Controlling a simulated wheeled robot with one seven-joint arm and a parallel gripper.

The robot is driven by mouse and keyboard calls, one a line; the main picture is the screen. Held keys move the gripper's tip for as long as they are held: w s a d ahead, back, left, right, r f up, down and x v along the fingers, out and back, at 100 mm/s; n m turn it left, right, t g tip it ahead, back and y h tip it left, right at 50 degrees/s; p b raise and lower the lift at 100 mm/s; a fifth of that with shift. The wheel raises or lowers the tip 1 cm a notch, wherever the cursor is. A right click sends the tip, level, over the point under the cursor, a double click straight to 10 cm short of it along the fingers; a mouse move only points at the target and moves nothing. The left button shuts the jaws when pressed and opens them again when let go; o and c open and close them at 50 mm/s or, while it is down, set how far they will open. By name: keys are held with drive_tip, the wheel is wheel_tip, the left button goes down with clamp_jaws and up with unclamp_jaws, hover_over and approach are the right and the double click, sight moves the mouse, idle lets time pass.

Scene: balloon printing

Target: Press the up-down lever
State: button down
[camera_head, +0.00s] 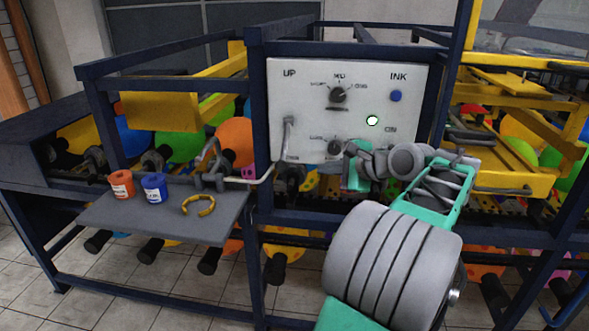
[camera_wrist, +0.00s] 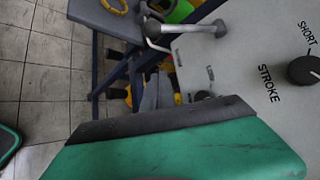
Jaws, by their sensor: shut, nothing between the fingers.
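The white control panel (camera_head: 350,80) has "UP" lettering at its upper left. The up-down lever (camera_head: 289,135) is a thin grey bar on the panel's left side, below that lettering. A pale bent rod runs from near its lower end toward the left. In the wrist view the grey lever (camera_wrist: 185,28) sticks out from the panel near the top. My gripper (camera_head: 330,168) is shut and empty, in front of the panel's lower part, right of the lever and apart from it. A green finger with a dark pad (camera_wrist: 165,122) fills the lower wrist view.
The panel also carries two black knobs (camera_head: 338,95), a blue ink button (camera_head: 395,96) and a lit round light (camera_head: 372,121). A grey shelf (camera_head: 150,222) at left holds an orange cup (camera_head: 122,187), a blue cup (camera_head: 155,188) and a yellow ring (camera_head: 199,205). Dark blue frame bars surround the panel.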

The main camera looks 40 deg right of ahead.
sight(285, 145)
drive_tip(key=w+a+f+p, duration=0.1)
drive_tip(key=w+a+f, duration=0.1)
drive_tip(key=w, duration=0.6)
drive_tip(key=shift+w+a+f, duration=0.2)
drive_tip(key=shift+w+a, duration=0.2)
drive_tip(key=shift+a, duration=0.1)
drive_tip(key=shift+r+p, duration=0.15)
drive_tip(key=shift+p, duration=0.3)
